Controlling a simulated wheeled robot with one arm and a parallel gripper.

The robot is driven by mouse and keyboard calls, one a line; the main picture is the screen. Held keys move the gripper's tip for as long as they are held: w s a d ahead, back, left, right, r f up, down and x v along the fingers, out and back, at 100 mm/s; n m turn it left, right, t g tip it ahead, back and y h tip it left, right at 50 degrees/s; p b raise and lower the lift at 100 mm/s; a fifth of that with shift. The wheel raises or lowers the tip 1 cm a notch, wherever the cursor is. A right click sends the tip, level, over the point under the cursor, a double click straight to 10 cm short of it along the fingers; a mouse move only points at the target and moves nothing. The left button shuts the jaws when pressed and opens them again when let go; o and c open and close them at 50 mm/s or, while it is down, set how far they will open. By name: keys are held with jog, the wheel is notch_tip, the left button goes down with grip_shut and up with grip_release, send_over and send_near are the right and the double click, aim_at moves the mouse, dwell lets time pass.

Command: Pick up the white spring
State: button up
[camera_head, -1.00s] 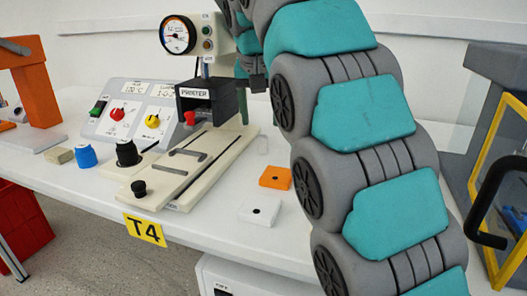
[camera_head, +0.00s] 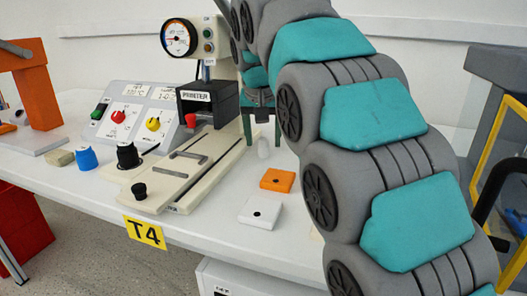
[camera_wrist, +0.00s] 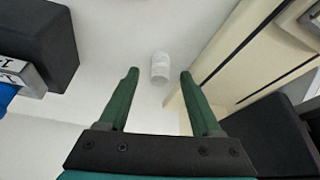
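The white spring (camera_wrist: 160,67) is a small, pale, ribbed cylinder on the white table. In the wrist view it lies ahead of the fingertips, in line with the gap between them. In the head view the spring (camera_head: 263,148) shows faintly behind the orange block. My gripper (camera_wrist: 159,76) is open, with two green fingers apart and nothing between them. In the head view my gripper (camera_head: 263,138) hangs above the table by the printer, its fingers pointing down towards the spring. I cannot tell the exact height left between fingertips and spring.
The printer (camera_head: 208,97) with its cream base plate (camera_head: 190,175) stands just left of the spring. An orange block (camera_head: 277,180) and a white block (camera_head: 260,211) lie in front. A yellow-framed case (camera_head: 487,140) stands at the right.

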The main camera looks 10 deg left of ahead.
grip_shut()
dwell(0.3)
jog(key=shift+r, duration=0.15)
dwell(0.3)
